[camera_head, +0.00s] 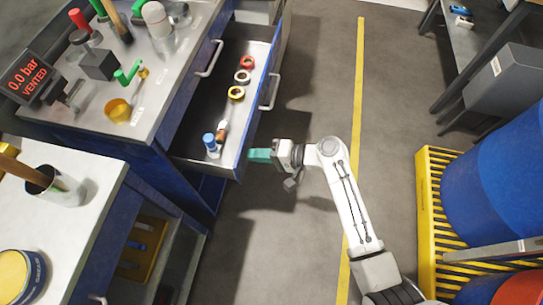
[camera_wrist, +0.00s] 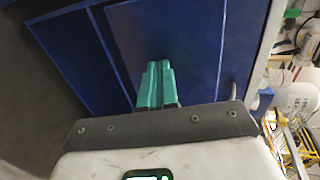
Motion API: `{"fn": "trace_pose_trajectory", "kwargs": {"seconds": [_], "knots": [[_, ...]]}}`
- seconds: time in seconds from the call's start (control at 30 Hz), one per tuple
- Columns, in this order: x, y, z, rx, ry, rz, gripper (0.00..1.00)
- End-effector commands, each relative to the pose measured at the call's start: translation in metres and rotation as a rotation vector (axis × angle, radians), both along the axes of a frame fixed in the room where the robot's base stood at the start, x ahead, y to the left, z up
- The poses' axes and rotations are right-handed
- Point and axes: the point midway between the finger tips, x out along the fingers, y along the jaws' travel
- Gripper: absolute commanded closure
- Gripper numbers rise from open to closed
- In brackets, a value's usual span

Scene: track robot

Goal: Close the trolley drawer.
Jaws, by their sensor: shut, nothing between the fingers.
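The trolley drawer (camera_head: 214,125) is pulled out from the right side of the blue trolley (camera_head: 128,152). Its blue front has a pale handle (camera_head: 270,93). Several items lie in the drawer, including red, pale and yellow tape rolls and small bottles near its lower end. My gripper (camera_head: 254,155), with teal fingers, is shut and empty beside the lower end of the drawer front, pointing at it. In the wrist view, the fingers (camera_wrist: 157,72) point at a blue panel (camera_wrist: 170,40), with a handle at the right. I cannot tell whether they touch it.
A white-topped bench (camera_head: 95,190) with a metal cup stands at lower left. Tools and a gauge reading 0.0 bar (camera_head: 35,78) sit on the trolley top. A yellow pallet (camera_head: 428,205) with blue drums is at right.

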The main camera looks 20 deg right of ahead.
Motion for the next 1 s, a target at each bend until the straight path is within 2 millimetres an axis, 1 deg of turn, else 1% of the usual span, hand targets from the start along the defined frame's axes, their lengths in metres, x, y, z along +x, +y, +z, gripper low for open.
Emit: {"fn": "trace_pose_trajectory", "kwargs": {"seconds": [0.03, 0.1, 0.6, 0.8, 1.0], "knots": [[0.005, 0.009, -0.001, -0.001, -0.001, 0.003, 1.0], [0.011, 0.021, -0.001, -0.001, -0.002, 0.004, 1.0], [0.059, 0.102, -0.002, -0.002, -0.003, 0.003, 1.0], [0.074, 0.129, -0.002, -0.001, -0.001, 0.002, 1.0], [0.085, 0.147, -0.001, 0.0, -0.001, 0.001, 1.0]]}}
